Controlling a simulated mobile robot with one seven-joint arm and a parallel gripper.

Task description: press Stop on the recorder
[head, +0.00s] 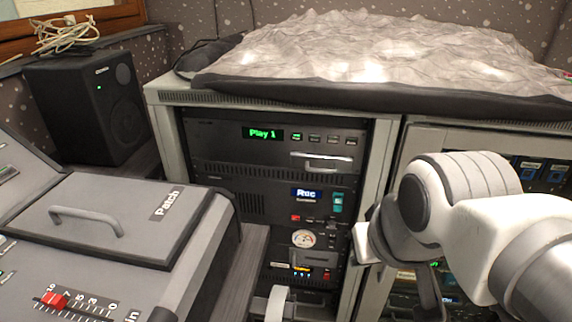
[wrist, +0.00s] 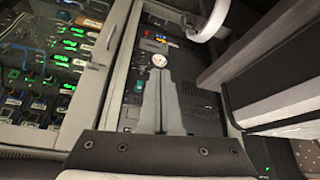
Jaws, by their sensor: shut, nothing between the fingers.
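The rack in the middle of the head view holds several dark units. The upper unit (head: 225,137) has a green "Play 1" display and a row of small buttons, one lit green. Below it is a unit with a blue "Rec" display (head: 307,194), a red button (head: 295,218) and a teal switch (head: 337,203). The button labels are too small to read, so I cannot tell which is Stop. My gripper (wrist: 160,72) is shut and empty in the wrist view, its fingers pointing toward the rack front and hiding part of it. I see no clear contact.
A grey console with a "Patch" lid (head: 130,215) and red fader (head: 54,300) stands at left, beside a black speaker (head: 85,105). A pale handle (head: 275,303) juts up in front of the rack. A second rack (wrist: 50,60) with green lights adjoins it. Crumpled sheeting (head: 370,45) covers the top.

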